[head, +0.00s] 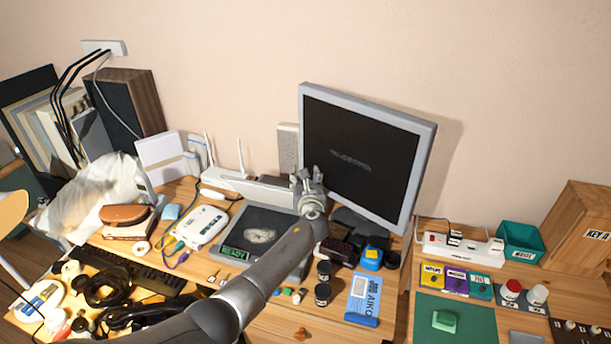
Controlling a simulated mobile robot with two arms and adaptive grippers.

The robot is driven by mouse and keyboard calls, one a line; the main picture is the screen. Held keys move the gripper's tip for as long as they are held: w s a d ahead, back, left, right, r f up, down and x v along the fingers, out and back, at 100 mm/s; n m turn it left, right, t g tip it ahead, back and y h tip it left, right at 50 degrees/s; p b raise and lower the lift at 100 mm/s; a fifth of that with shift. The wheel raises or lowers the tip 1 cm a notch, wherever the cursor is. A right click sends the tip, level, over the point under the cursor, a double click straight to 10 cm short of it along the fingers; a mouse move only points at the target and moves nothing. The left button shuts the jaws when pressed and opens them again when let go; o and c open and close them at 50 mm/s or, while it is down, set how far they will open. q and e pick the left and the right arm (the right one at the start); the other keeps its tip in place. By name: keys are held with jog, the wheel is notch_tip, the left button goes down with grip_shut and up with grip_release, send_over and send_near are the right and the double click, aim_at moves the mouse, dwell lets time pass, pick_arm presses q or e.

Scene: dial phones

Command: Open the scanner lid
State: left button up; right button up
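A flat device with a dark top and a pale oval picture on it (259,233) lies mid-desk, with a green label on its front edge; it looks like the scanner. A pale strip (268,190) runs along its back; I cannot tell whether this is a raised lid. My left gripper (308,174) is at the device's back right corner, in front of the monitor, fingers pointing away. Its fingers are small and partly hidden, so their opening and any contact are unclear. My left arm covers the device's right side. My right gripper is out of view.
The monitor (365,150) stands close behind my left gripper. A white router (235,180) with antennas is at the back left. Jars (323,293), a blue AIKO box (363,300) and a white device (201,226) crowd both sides.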

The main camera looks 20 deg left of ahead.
pick_arm(q)
jog(key=shift+a, duration=0.1)
jog(key=shift+s+d, duration=0.25)
jog(key=shift+s, duration=0.3)
jog(key=v, duration=1)
jog(key=shift+s+d+r, duration=0.2)
jog(key=shift+s+d, duration=0.05)
jog(key=shift+s, duration=0.05)
